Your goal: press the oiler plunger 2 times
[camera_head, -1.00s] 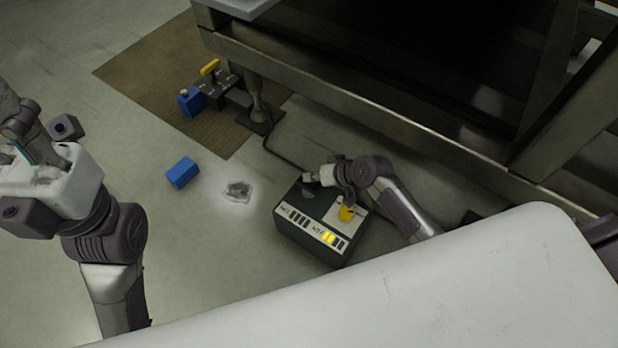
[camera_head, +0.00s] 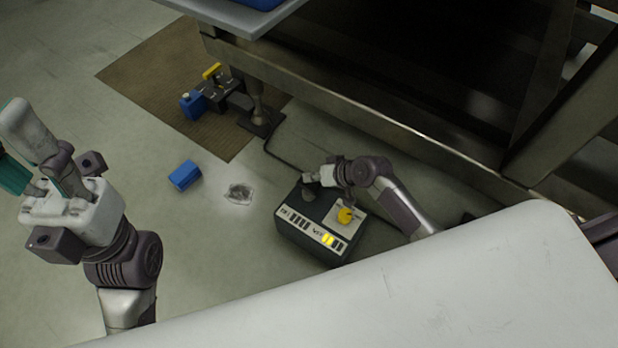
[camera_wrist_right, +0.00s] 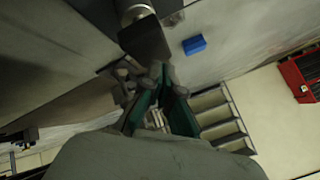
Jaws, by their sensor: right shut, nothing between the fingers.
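A dark box (camera_head: 318,251) with a pale label strip stands on the floor. On its top are a yellow knob (camera_head: 345,216) and a dark rounded part (camera_head: 308,194), which may be the oiler plunger; no label I can read confirms it. My right gripper (camera_head: 311,177) is shut and empty, just above or at this dark part; whether they touch I cannot tell. In the right wrist view its green-padded fingers (camera_wrist_right: 158,80) are close together, and the plunger cannot be made out. My left gripper (camera_head: 17,147) is raised at the left edge, with its fingers apart, empty.
A metal bench frame (camera_head: 360,105) runs behind the box, with a foot (camera_head: 258,122) on a brown mat (camera_head: 150,75). A blue block (camera_head: 185,175) and a crumpled clear piece (camera_head: 239,193) lie on the floor. A red case (camera_wrist_right: 300,75) shows in the right wrist view.

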